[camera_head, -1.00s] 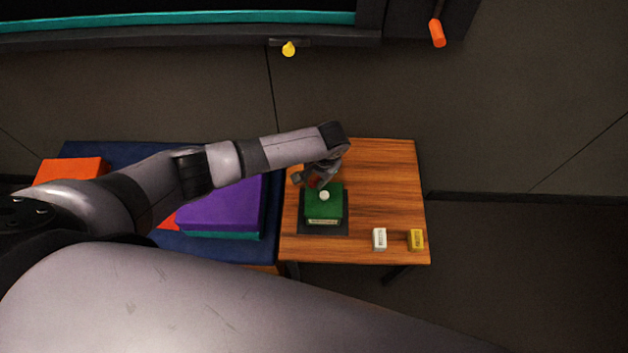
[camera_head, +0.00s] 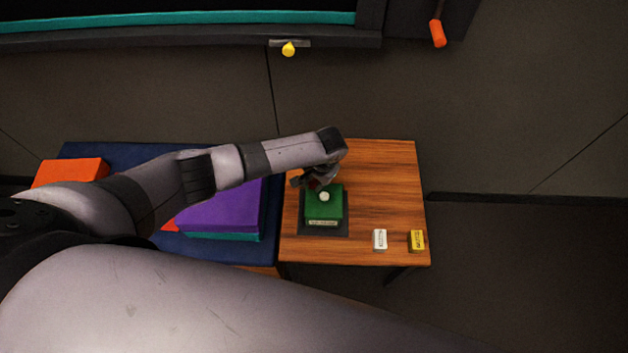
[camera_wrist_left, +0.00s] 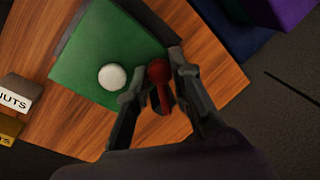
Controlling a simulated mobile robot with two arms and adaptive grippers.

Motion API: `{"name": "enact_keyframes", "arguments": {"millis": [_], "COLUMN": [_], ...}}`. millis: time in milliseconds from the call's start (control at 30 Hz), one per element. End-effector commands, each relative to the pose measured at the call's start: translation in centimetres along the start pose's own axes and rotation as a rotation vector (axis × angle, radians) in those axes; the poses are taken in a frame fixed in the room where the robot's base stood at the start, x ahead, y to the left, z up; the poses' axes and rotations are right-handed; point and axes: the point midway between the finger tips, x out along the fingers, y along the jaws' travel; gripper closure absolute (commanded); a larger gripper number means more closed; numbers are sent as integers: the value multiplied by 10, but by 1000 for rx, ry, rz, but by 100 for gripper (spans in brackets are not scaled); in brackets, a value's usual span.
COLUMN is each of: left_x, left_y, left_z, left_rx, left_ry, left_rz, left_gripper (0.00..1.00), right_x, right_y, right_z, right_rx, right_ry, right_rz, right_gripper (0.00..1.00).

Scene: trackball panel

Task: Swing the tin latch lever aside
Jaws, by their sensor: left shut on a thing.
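A green tin (camera_head: 334,210) with a round white knob (camera_head: 324,196) on its lid sits on a dark mat (camera_head: 312,230) on the wooden table. A label shows on its near side. A red lever (camera_wrist_left: 160,92) stands at the tin's edge in the left wrist view. My left gripper (camera_head: 310,183) is at the far edge of the tin. In the wrist view its fingers (camera_wrist_left: 157,84) are on both sides of the red lever, shut on it. In the head view the gripper mostly hides the lever. My right gripper is not in view.
A white box (camera_head: 379,239) and a yellow box (camera_head: 416,240) stand at the table's (camera_head: 385,180) near right. A purple block (camera_head: 225,205) and an orange block (camera_head: 68,172) lie on a navy surface (camera_head: 130,150) to the left. The table's right side is mostly clear.

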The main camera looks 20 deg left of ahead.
Motion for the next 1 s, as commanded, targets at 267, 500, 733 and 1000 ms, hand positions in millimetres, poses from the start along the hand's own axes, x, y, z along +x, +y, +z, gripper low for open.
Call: {"name": "enact_keyframes", "arguments": {"millis": [267, 500, 733, 1000], "left_x": [0, 0, 1, 4], "left_y": [-1, -5, -15, -28], "left_z": [0, 0, -2, -8], "left_rx": [11, 98, 274, 523], "left_ry": [3, 19, 54, 105], "left_rz": [0, 1, 1, 0], "left_gripper": [100, 100, 100, 100], "right_x": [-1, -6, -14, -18], "right_y": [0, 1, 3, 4], "right_z": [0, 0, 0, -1], "right_rx": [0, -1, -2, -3], "right_ry": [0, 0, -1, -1], "right_rz": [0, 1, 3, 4], "right_gripper": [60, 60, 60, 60]}}
